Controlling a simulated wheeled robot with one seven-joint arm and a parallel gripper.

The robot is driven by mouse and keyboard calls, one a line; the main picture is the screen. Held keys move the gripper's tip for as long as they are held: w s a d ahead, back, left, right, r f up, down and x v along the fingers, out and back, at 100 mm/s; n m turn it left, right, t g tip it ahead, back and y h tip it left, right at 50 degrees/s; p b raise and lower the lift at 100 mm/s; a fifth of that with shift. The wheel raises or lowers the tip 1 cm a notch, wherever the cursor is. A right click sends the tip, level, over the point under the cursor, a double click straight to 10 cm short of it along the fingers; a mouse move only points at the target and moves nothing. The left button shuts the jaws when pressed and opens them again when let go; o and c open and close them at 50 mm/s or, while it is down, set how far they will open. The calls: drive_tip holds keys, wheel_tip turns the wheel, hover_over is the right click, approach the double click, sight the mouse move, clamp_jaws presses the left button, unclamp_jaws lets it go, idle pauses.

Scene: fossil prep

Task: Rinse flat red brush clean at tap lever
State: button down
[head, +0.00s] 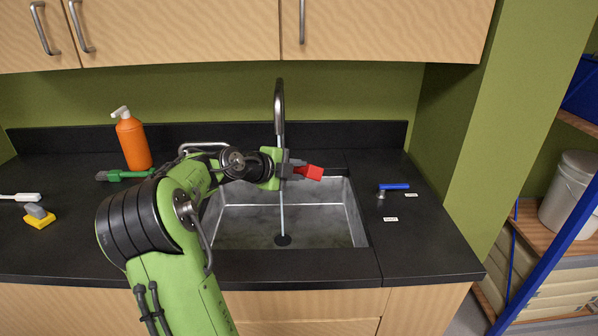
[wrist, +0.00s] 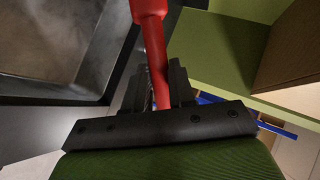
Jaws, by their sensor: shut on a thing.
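My gripper (head: 292,170) is shut on the red brush (head: 312,172), above the back part of the sink. The red part sticks out to the right of the jaws. In the wrist view the red handle (wrist: 152,45) runs up between the fingers (wrist: 160,88); its bristles are not clear. The tall metal tap (head: 279,105) stands behind the sink. A thin pale stream of water (head: 282,212) shows below my gripper, falling to the drain. I cannot tell whether it touches the brush. A blue lever (head: 395,187) on a metal post, apparently the tap lever, is right of the sink.
The steel sink (head: 345,215) is set in the black counter (head: 430,245). An orange pump bottle (head: 133,142), a green brush (head: 125,175), a yellow brush (head: 40,219) and a white-handled item (head: 20,197) are on the left. Cabinets (head: 180,30) hang above. Small labels (head: 391,219) lie near the lever.

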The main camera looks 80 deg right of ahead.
idle(0.3)
drive_tip(key=shift+s+d+b, duration=0.1)
drive_tip(key=shift+s+b, duration=0.4)
drive_tip(key=shift+b, duration=0.05)
drive_tip(key=shift+w, duration=0.1)
drive_tip(key=shift+w, duration=0.6)
drive_tip(key=shift+s, duration=0.1)
drive_tip(key=shift+s+b, duration=0.6)
drive_tip(key=shift+b, duration=0.1)
